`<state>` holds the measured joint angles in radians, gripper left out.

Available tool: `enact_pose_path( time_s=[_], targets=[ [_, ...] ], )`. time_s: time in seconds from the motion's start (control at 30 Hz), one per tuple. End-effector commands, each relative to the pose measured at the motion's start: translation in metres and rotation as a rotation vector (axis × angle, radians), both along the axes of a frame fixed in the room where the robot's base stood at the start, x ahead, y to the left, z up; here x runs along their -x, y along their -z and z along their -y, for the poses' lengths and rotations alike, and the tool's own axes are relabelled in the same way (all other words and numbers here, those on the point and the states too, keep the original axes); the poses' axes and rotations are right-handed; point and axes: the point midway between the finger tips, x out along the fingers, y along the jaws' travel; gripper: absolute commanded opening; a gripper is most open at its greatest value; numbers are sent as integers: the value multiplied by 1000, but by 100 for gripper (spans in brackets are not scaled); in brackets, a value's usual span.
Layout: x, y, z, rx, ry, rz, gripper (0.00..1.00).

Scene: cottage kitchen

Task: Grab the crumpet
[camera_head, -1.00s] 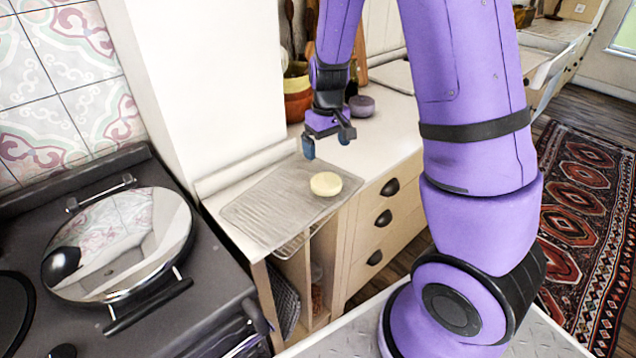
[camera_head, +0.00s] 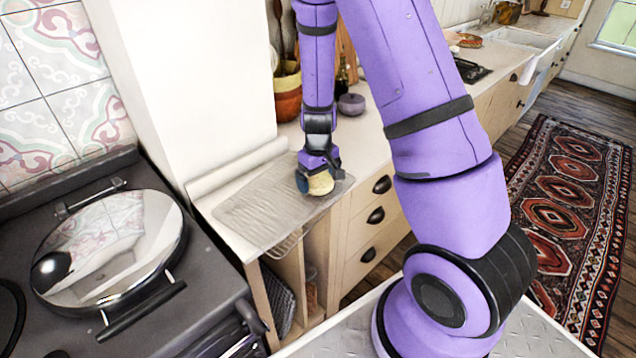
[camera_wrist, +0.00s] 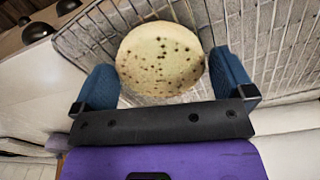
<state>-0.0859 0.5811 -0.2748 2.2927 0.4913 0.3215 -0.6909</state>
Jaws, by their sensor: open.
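The crumpet (camera_head: 321,182) is a pale round cake, lying on a wire-like grey rack (camera_head: 262,212) on the counter. In the wrist view the crumpet (camera_wrist: 160,60) shows its brown-dotted top. My gripper (camera_head: 318,180) is down at the crumpet in the head view and partly covers it. In the wrist view my gripper (camera_wrist: 164,85) is open, with one blue-padded finger on each side of the crumpet. A narrow gap shows at the left finger; the right finger is very close to the crumpet's edge, and I cannot tell whether it touches.
A stove with a shiny domed lid (camera_head: 110,240) stands at the left. A white wall block (camera_head: 190,80) rises behind the rack. Drawers (camera_head: 375,215) are below the counter.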

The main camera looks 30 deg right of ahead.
Motion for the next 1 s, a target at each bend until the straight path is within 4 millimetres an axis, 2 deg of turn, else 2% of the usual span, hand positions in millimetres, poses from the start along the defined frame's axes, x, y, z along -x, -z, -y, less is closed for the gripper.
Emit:
enact_pose_path(
  time_s=[0.27, 0.4, 0.77, 1.0],
  targets=[
    [0, 3, 0, 1, -2, 1, 100],
    [0, 3, 0, 0, -2, 1, 74],
    [0, 2, 0, 0, -1, 1, 74],
    [-1, -8, 4, 0, -1, 2, 74]
  ],
)
